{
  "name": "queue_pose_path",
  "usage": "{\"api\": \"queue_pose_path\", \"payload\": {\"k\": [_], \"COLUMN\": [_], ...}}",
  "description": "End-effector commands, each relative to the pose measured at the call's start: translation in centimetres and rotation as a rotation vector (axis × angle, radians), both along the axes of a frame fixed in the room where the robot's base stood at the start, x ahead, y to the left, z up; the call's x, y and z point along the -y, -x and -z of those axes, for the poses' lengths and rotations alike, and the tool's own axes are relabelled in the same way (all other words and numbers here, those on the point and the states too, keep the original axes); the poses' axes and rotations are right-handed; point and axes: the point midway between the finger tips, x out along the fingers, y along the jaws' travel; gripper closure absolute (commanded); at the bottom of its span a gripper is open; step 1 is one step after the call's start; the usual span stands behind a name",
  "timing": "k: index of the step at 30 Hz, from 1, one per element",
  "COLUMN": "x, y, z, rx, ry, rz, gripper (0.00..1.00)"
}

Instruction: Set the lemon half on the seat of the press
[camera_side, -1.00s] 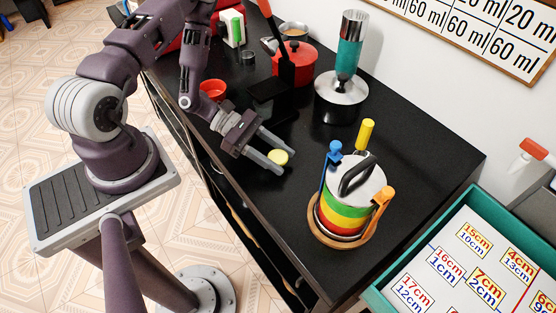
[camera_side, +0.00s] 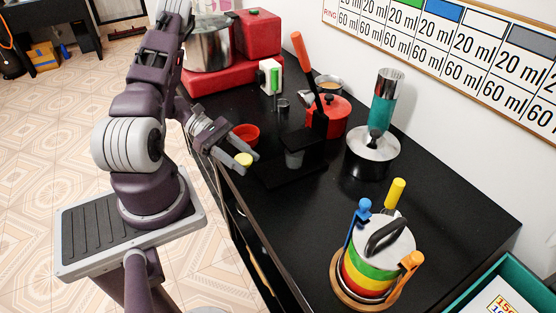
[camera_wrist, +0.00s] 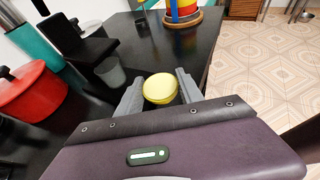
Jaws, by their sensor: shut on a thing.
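The lemon half (camera_side: 244,159) is a small yellow piece between the fingertips of my gripper (camera_side: 236,158). My gripper is shut on it and holds it near the left edge of the black counter. In the wrist view the lemon half (camera_wrist: 160,88) sits between both grey fingers (camera_wrist: 158,92). The press appears to be the black stand (camera_side: 318,120) with a raised lever and orange handle, to the right of my gripper. A grey cup (camera_side: 294,158) stands at its black base. The black stand (camera_wrist: 90,45) and cup (camera_wrist: 110,72) also show in the wrist view. I cannot make out the seat clearly.
A red bowl (camera_side: 246,133) is close behind my gripper. A red pot (camera_side: 335,112) stands behind the press. A striped pot (camera_side: 378,262) is at the front. The counter between is clear.

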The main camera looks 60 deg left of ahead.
Motion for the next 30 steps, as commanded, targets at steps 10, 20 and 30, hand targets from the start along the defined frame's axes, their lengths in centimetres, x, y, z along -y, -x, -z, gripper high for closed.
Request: {"api": "queue_pose_path", "payload": {"k": [10,20,30], "x": [-9.5,-3.8,1.9], "y": [-2.2,-8.2,-13.9], "z": [-8.5,-9.4,-9.3], "rx": [0.005,0.004,0.004], "ry": [0.000,0.010,0.006], "rz": [-0.221,-0.230,-0.234], "gripper": [0.95,0.95,0.95]}}
